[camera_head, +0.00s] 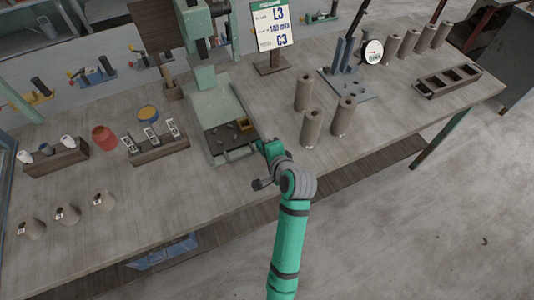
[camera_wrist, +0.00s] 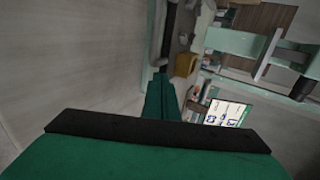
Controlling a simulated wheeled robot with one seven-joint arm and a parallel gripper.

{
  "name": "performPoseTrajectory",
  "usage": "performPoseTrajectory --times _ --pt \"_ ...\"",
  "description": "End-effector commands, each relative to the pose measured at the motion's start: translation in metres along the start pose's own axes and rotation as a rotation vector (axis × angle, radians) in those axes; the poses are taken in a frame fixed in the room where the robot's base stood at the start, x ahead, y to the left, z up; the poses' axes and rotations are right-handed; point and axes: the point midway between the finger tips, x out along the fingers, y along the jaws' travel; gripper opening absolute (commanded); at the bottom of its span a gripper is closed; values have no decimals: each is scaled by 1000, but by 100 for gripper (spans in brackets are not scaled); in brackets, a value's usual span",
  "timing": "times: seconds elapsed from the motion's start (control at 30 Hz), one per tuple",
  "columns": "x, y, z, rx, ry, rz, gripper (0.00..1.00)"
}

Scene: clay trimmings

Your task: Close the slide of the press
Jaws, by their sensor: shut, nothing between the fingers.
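The press (camera_head: 203,75) is a pale green machine at the back middle of the bench. Its slide (camera_head: 222,143) sticks out toward the front edge, with several small brown and ochre lumps lying on its dark bed. A bar-like handle crosses the slide's front end. My gripper (camera_head: 258,146) is just right of that front end, low near the bench edge; whether it touches cannot be told. In the wrist view, the green fingers (camera_wrist: 160,80) are together and hold nothing. Pale green parts, likely of the press (camera_wrist: 250,45), show at the upper right.
Several brown clay cylinders (camera_head: 312,127) stand to the right. A wooden rack (camera_head: 158,147) with tagged pieces is close to the slide's left. Cones (camera_head: 103,201) stand at the front left.

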Motion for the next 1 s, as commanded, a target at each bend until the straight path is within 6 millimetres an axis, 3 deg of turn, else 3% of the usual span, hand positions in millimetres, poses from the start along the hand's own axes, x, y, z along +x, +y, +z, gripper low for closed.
performPoseTrajectory --times 0.67,0.87,1.0 --pt "16 -10 1 -2 -1 1 0" --pt "49 -30 2 -6 -3 0 0" --pt "83 -50 1 -6 -2 -1 0"
